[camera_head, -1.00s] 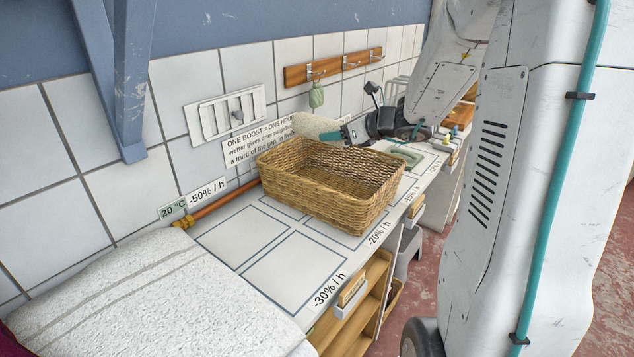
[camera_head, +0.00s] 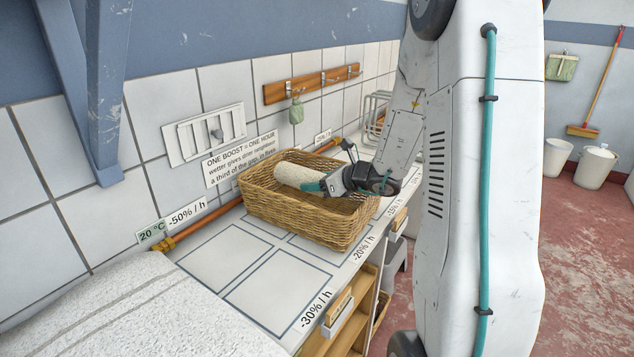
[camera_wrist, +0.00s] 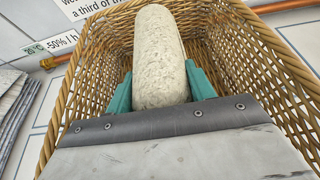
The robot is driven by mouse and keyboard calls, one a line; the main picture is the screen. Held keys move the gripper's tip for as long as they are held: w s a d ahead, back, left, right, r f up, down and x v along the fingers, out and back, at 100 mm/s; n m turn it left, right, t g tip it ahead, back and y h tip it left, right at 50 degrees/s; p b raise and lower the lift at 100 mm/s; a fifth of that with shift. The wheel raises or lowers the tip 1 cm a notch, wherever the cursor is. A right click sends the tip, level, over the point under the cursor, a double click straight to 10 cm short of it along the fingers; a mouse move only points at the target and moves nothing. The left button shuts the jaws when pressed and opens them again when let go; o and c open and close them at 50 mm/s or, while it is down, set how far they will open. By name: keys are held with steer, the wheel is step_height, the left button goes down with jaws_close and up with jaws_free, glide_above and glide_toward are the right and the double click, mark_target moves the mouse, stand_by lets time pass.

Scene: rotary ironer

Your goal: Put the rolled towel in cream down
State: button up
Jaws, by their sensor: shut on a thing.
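The rolled cream towel (camera_head: 299,175) is in my gripper (camera_head: 322,186), at the mouth of the wicker basket (camera_head: 300,229). In the wrist view the towel (camera_wrist: 158,58) stands lengthwise between the two teal fingers (camera_wrist: 160,88), which are shut on its near part. The basket (camera_wrist: 96,95) surrounds it on both sides and beyond. In the head view the towel's far end lies inside the basket's outline. I cannot tell whether it touches the basket floor. The near end of the towel is hidden by my gripper.
The basket stands on a white counter with marked squares (camera_head: 270,290). A stack of white towelling (camera_head: 140,310) lies at the front left. A pipe (camera_head: 200,227) runs along the tiled wall. Hooks (camera_head: 297,90) with a green item hang above. The front squares are free.

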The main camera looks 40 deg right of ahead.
steer(key=shift+f, duration=0.1)
steer(key=shift+f, duration=0.5)
steer(key=o, duration=1)
